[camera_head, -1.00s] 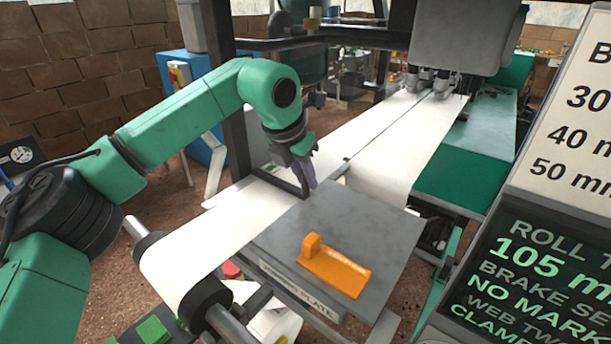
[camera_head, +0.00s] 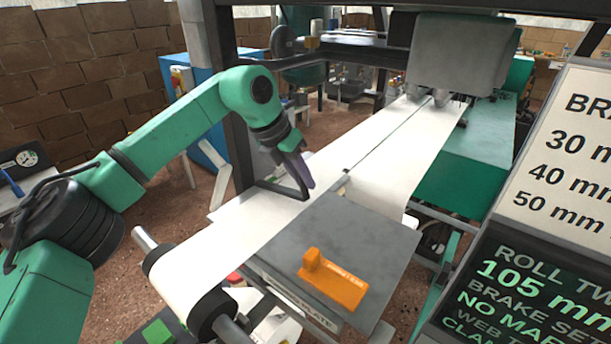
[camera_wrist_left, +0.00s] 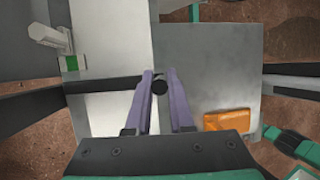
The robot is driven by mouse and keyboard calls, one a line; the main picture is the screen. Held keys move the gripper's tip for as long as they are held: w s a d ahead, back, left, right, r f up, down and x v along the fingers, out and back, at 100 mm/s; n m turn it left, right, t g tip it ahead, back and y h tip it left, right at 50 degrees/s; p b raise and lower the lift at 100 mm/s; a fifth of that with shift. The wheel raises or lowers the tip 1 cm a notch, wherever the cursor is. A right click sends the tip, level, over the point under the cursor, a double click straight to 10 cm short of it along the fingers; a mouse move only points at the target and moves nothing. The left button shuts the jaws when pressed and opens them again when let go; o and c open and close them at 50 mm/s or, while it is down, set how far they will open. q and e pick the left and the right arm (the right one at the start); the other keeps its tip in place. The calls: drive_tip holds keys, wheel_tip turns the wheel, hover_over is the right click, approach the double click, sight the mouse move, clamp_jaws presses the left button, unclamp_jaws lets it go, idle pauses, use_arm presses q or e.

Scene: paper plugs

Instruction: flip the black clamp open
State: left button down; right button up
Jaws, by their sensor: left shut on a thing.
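The black clamp (camera_head: 278,190) is a thin dark bar lying across the white paper web, with an upright part at its right end. In the left wrist view the clamp bar (camera_wrist_left: 103,84) crosses the white strip from the left and ends in a round black knob between my fingers. My left gripper (camera_head: 304,176) has purple fingers and is at the clamp's right end, pointing down. In the left wrist view my left gripper (camera_wrist_left: 159,79) is shut on the knob. The fingers hide part of the clamp's end in the head view.
A grey plate (camera_head: 355,225) lies right of the clamp, with an orange block (camera_head: 335,280) on it. A dark machine post (camera_head: 235,110) stands behind the clamp. A paper roll (camera_head: 205,305) is at the front. A sign panel (camera_head: 540,200) fills the right side.

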sight(290, 190)
use_arm(q)
drive_tip(key=w+a+r+n+g+h+p, duration=0.1)
drive_tip(key=w+a+r+g+h+p, duration=0.1)
drive_tip(key=p, duration=0.7)
wheel_tip(290, 190, up, 4)
drive_tip(key=shift+w+a+f+h, duration=0.15)
drive_tip(key=shift+w+a+h, duration=0.1)
drive_tip(key=shift+a+h, duration=0.7)
drive_tip(key=shift+d, duration=0.1)
drive_tip(key=c, duration=0.8)
unclamp_jaws()
drive_tip(key=shift+f, duration=0.1)
